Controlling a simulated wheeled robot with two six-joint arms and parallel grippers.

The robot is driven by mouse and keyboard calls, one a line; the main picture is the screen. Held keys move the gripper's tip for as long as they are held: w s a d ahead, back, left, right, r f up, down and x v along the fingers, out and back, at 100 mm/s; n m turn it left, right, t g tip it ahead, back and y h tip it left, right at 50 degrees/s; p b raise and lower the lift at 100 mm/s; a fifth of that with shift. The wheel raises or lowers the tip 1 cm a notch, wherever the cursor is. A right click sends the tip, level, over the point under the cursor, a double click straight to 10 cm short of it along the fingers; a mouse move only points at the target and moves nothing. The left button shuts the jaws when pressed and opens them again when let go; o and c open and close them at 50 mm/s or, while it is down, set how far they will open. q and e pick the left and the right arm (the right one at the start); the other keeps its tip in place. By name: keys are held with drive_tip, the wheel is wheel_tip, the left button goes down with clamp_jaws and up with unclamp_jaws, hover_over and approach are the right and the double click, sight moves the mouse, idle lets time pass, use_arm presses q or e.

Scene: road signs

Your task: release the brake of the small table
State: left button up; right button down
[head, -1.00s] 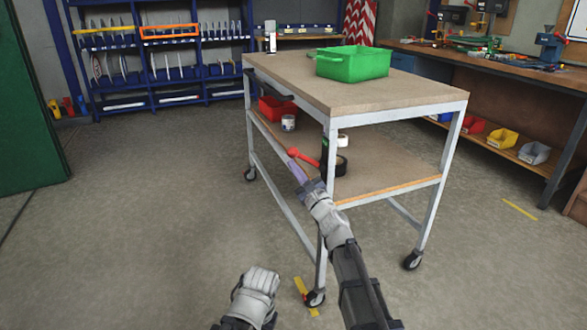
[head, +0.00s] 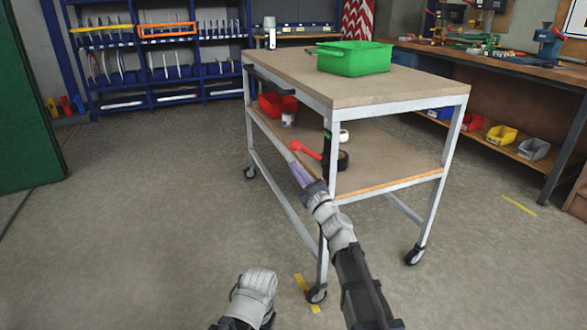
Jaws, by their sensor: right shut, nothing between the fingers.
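The small table (head: 385,98) is a wheeled cart with a wooden top, a lower shelf and a pale metal frame. A red lever with a round knob (head: 297,147), which looks like its brake, sits by the near corner post and points up to the left. My right gripper (head: 299,172) is shut and empty just below the knob. I cannot tell whether its fingers touch the lever. Part of my left arm shows at the bottom, but its fingers are not visible.
A green bin (head: 354,60) stands on the tabletop. A red bin (head: 277,105), a white can (head: 289,119) and a dark roll (head: 342,160) are on the lower shelf. A workbench (head: 490,62) stands at the right. The floor on the left is clear.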

drive_tip(key=s+d+f+b, duration=0.2)
drive_tip(key=s+f, duration=0.2)
drive_tip(key=s, duration=0.6)
drive_tip(key=shift+b, duration=0.4)
drive_tip(key=shift+a, duration=0.1)
